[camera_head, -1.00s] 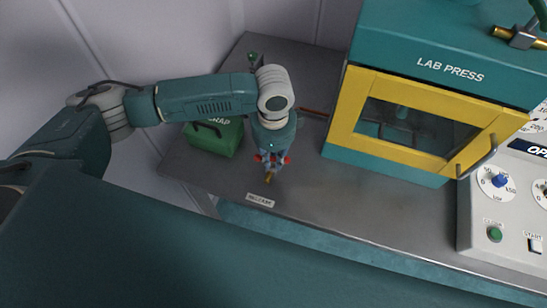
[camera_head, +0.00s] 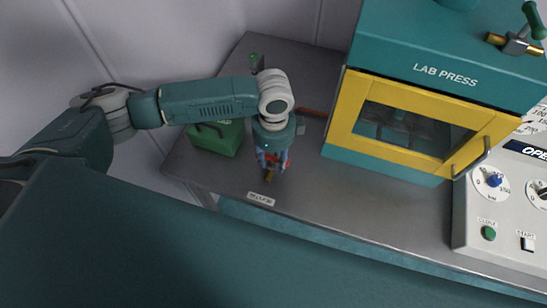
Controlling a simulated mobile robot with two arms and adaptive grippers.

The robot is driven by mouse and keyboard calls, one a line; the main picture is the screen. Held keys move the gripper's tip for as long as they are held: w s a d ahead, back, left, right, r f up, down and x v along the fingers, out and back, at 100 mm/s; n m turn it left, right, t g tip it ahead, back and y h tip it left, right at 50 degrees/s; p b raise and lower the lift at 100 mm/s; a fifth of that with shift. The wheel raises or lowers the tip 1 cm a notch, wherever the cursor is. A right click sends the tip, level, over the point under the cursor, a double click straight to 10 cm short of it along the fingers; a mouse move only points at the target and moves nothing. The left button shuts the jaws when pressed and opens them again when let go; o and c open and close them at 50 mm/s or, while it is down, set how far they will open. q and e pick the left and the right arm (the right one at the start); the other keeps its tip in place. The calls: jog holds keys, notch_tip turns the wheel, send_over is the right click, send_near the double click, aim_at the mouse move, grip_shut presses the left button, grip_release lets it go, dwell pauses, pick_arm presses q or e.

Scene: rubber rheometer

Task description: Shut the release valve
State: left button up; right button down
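A valve with a brass pipe and a green-handled lever (camera_head: 528,22) sits on top of the press at the upper right; no release label is readable on it. The lever stands up from the pipe at a tilt. My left gripper (camera_head: 271,172) points down over the bench, left of the press and far from this valve. Red and blue parts show at its fingers, with a small brass piece (camera_head: 268,177) at the tips. Whether the fingers hold it is too small to tell. My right gripper is out of view.
The teal lab press (camera_head: 445,90) has a yellow-framed door (camera_head: 345,105), which looks shut. A control panel (camera_head: 475,220) stands right of it. A green scrap box (camera_head: 213,140) is behind my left arm.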

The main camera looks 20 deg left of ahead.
aim_at(274, 159)
pick_arm(q)
notch_tip(274, 159, up, 12)
dwell(0.6)
dwell(0.4)
